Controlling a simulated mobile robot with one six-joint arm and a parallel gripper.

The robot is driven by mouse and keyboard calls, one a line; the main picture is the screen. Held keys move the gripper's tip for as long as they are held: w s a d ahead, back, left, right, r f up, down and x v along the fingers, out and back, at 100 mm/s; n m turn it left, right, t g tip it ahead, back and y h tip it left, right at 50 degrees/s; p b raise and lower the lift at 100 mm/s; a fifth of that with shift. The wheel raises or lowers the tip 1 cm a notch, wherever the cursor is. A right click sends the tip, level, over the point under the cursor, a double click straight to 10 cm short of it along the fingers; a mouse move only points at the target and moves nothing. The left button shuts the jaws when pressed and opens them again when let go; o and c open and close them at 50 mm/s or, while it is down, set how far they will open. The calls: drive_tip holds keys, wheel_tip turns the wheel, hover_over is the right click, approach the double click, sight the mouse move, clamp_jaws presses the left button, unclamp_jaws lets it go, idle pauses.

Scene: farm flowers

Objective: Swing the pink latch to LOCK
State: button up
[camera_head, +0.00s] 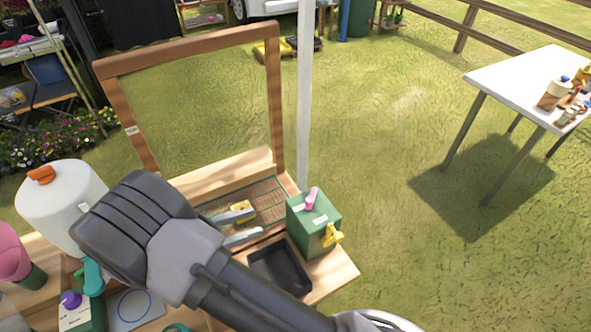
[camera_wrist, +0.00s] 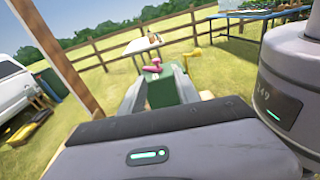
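The pink latch (camera_head: 311,198) sits on top of a green box (camera_head: 309,233) at the right end of the wooden bench, tilted upward in the head view. Small white labels show beside the latch and on the box front, too small to read. In the wrist view the pink latch (camera_wrist: 152,68) shows ahead, beyond the fingertips, above the green box (camera_wrist: 160,91). My gripper (camera_head: 245,226) is to the left of the box, its two grey fingers apart with nothing between them. It does not touch the latch.
A yellow handle (camera_head: 331,236) sticks out of the box's right side. A black tray (camera_head: 281,268) lies in front of the box. A wooden frame (camera_head: 274,100) and a white post (camera_head: 304,100) stand behind. A white jug (camera_head: 60,200) is at left.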

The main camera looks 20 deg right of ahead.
sight(306, 201)
drive_tip(key=shift+n+t+h, duration=0.3)
drive_tip(key=shift+n+t, duration=0.3)
drive_tip(key=shift+t, duration=0.1)
drive_tip(key=w+d+b, duration=0.1)
drive_tip(key=d, duration=0.4)
drive_tip(key=d+f+b, duration=0.1)
drive_tip(key=d+b, duration=0.1)
drive_tip(key=d, duration=0.3)
drive_tip(key=w+d+b, duration=0.1)
drive_tip(key=d+b, duration=0.1)
drive_tip(key=d, duration=0.4)
drive_tip(key=shift+w+d+f, duration=0.1)
drive_tip(key=shift+w+f, duration=0.1)
drive_tip(key=shift+w, duration=0.1)
